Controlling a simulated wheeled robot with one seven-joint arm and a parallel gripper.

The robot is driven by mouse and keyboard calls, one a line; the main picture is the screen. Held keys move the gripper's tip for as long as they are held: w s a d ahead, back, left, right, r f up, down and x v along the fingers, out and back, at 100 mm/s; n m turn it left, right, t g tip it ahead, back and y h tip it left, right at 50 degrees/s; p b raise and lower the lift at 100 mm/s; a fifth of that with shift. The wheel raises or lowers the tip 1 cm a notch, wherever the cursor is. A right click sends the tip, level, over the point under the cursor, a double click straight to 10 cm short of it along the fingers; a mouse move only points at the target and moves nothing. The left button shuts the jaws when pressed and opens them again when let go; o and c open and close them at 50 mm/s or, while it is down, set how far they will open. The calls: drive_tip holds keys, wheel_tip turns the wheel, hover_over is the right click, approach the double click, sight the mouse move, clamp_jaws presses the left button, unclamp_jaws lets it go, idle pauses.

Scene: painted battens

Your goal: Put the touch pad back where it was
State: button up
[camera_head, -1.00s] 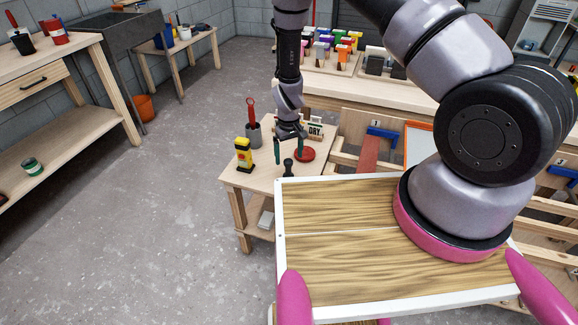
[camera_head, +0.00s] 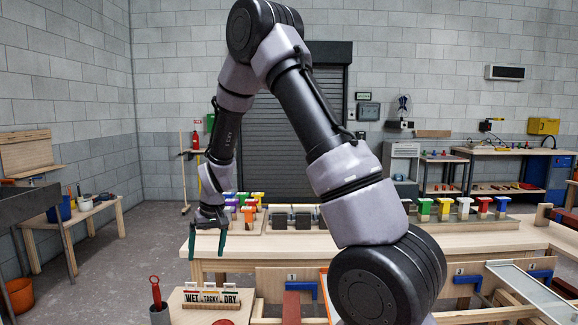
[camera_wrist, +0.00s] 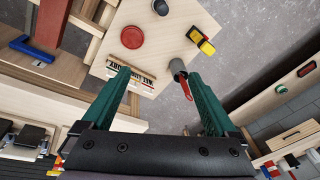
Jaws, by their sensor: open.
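My gripper (camera_head: 207,238) is open and empty, its green fingers hanging down above the small table (camera_head: 185,311). It also shows from behind in the wrist view (camera_wrist: 158,75). On the table, the wrist view shows a round red disc (camera_wrist: 132,37) and a black round-topped piece (camera_wrist: 161,7) near the top edge. I cannot tell for sure which of these is the touch pad. Both lie beyond the fingertips, apart from them. In the head view both are out of the frame. A WET, TACKY, DRY sign (camera_head: 212,298) stands behind them.
A grey cup (camera_wrist: 178,67) with a red-handled tool (camera_wrist: 187,88) stands beside the sign. A yellow and black item (camera_wrist: 203,42) stands near the table edge.

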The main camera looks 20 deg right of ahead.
drive_tip(key=s+d+r+m+t, duration=0.1)
drive_tip(key=s+d+r, duration=0.3)
drive_tip(key=r, duration=0.6)
drive_tip(key=s+d+r+m+t, duration=0.1)
drive_tip(key=s+d+r+m, duration=0.2)
drive_tip(key=r, duration=0.7)
drive_tip(key=s+d+r+t, duration=0.1)
drive_tip(key=s+d+r, duration=0.2)
drive_tip(key=s, duration=0.3)
drive_tip(key=s+d+r+m+t, duration=0.1)
drive_tip(key=s+d+r, duration=0.1)
drive_tip(key=s+r, duration=0.2)
drive_tip(key=s+d+r+t, duration=0.1)
drive_tip(key=s+d+r, duration=0.2)
drive_tip(key=s, duration=0.4)
drive_tip(key=shift+s+d+r+m+t, duration=0.3)
drive_tip(key=shift+s+m, duration=0.1)
